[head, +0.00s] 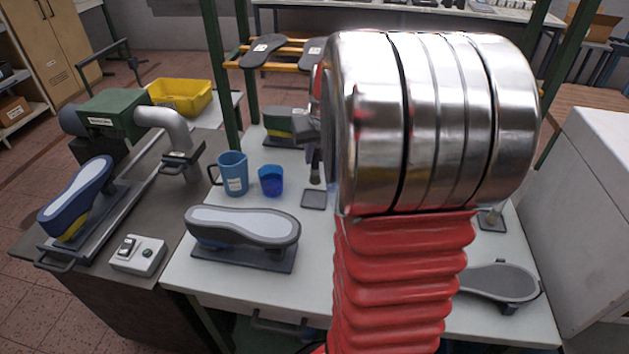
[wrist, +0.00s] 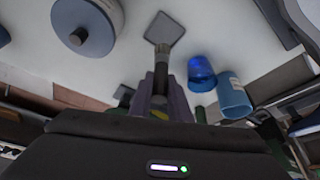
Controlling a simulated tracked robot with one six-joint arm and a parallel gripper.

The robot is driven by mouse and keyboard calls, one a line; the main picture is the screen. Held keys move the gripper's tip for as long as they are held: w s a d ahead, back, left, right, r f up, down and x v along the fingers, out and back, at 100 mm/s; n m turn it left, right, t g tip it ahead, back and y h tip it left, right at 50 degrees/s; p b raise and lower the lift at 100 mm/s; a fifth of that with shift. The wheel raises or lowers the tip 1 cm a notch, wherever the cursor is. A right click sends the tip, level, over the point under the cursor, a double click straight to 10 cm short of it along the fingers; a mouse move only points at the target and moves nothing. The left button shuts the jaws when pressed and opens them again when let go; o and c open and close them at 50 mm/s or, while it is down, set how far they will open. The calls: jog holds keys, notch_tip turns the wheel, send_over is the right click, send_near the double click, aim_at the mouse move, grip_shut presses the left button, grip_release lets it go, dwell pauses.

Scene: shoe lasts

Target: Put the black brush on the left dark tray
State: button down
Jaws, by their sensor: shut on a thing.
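My gripper (head: 312,135) is partly hidden by my arm in the head view. It is shut on the black brush (head: 315,170), which hangs roughly upright, bristle end down. In the wrist view the brush (wrist: 161,66) sticks out between the two fingers (wrist: 160,98). The left dark tray (head: 313,199) is a small flat square on the white table, just below the brush; it also shows in the wrist view (wrist: 165,27). I cannot tell whether the brush touches it. Another small dark tray (head: 493,226) lies to the right, with something standing on it.
A blue cup (head: 271,181) and a blue mug (head: 232,175) stand close left of the tray. A grey-soled shoe on a stand (head: 243,226) is in front of them. Another sole (head: 500,281) lies front right. My arm hides the table's middle.

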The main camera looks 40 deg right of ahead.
aim_at(317, 169)
jog(key=shift+f, duration=1.55)
jog(key=shift+f, duration=0.1)
jog(key=shift+f, duration=1.75)
jog(key=c, duration=1.7)
grip_release()
jog(key=shift+f, duration=0.1)
jog(key=shift+o, duration=0.2)
jog(key=v, duration=1.2)
